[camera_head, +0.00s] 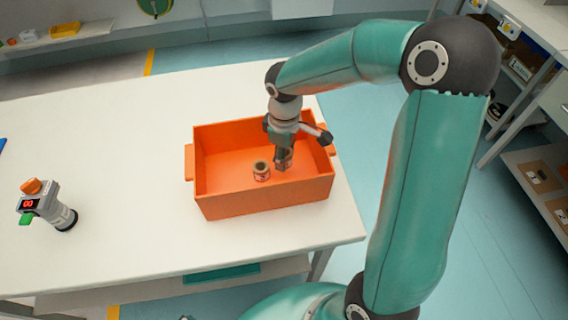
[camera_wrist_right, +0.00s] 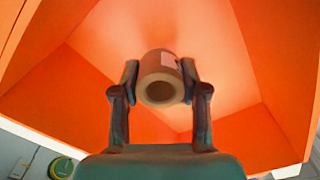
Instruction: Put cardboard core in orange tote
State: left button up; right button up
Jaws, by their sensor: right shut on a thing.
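The orange tote (camera_head: 262,205) stands on the white table, open at the top; its orange inside walls (camera_wrist_right: 215,50) fill the right wrist view. My right gripper (camera_head: 282,163) reaches down into the tote. It is shut on a brown cardboard core (camera_wrist_right: 158,62), with one finger on each side and the core's open end facing the wrist camera. In the head view this core is mostly hidden by the fingers. My left gripper is not in view.
A grey handheld device (camera_head: 48,206) with a red display and orange top stands on the left of the table. The table (camera_head: 120,130) between it and the tote is clear. Shelving (camera_head: 545,150) stands at the right beyond the floor.

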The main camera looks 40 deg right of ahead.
jog(key=shift+f, duration=1.95)
jog(key=shift+f+b, duration=0.2)
jog(key=shift+b, duration=0.1)
jog(key=o, duration=0.9)
jog(key=shift+r, duration=0.1)
jog(key=shift+r, duration=0.1)
notch_tip(320, 180, up, 12)
jog(key=p, duration=0.1)
